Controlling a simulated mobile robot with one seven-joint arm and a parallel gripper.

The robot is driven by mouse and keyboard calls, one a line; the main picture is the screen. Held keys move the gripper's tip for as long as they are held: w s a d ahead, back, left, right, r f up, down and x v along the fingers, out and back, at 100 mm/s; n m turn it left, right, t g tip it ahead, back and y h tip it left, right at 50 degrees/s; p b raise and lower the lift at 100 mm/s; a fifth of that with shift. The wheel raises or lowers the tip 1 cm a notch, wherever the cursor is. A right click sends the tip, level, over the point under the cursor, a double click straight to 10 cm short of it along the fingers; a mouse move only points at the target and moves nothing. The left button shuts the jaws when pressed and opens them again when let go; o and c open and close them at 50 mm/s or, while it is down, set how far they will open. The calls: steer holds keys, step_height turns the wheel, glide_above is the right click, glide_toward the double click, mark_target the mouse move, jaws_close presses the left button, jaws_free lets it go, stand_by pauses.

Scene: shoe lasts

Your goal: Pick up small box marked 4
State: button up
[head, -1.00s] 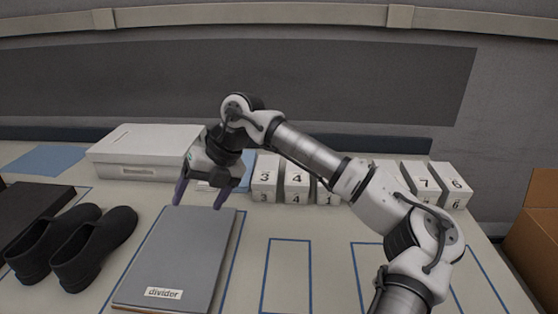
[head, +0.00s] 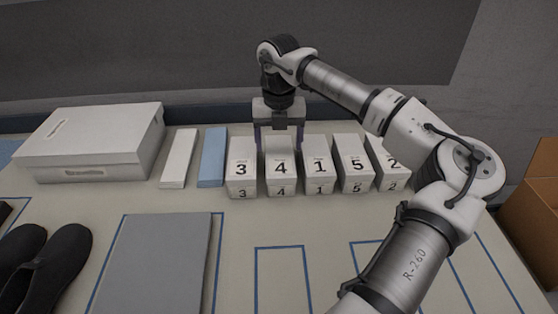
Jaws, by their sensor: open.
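The small white box marked 4 (head: 281,171) stands upright in a row of similar boxes, between box 3 (head: 241,170) and box 1 (head: 319,168). My gripper (head: 279,142) is open and points down at the rear part of box 4. Its two fingers show to the left and right of the box's top, close to the neighbouring boxes. The fingertips are partly hidden, so I cannot tell whether they touch anything.
Box 5 (head: 357,166) and box 2 (head: 393,165) continue the row to the right, beside my arm. Left are a blue block (head: 212,157), a white block (head: 178,158) and a large white box (head: 95,145). A grey divider (head: 153,268) and dark shoes (head: 58,262) lie in front.

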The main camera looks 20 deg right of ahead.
mark_target(278, 156)
step_height(278, 156, down, 3)
steer(key=shift+f, duration=0.1)
steer(key=shift+w+d+f+p, duration=0.1)
steer(key=shift+f+p, duration=0.55)
steer(key=shift+f, duration=0.7)
steer(key=shift+w+d+f+p, duration=0.1)
steer(key=shift+f+p, duration=0.55)
steer(key=shift+f, duration=0.7)
steer(key=c, duration=0.8)
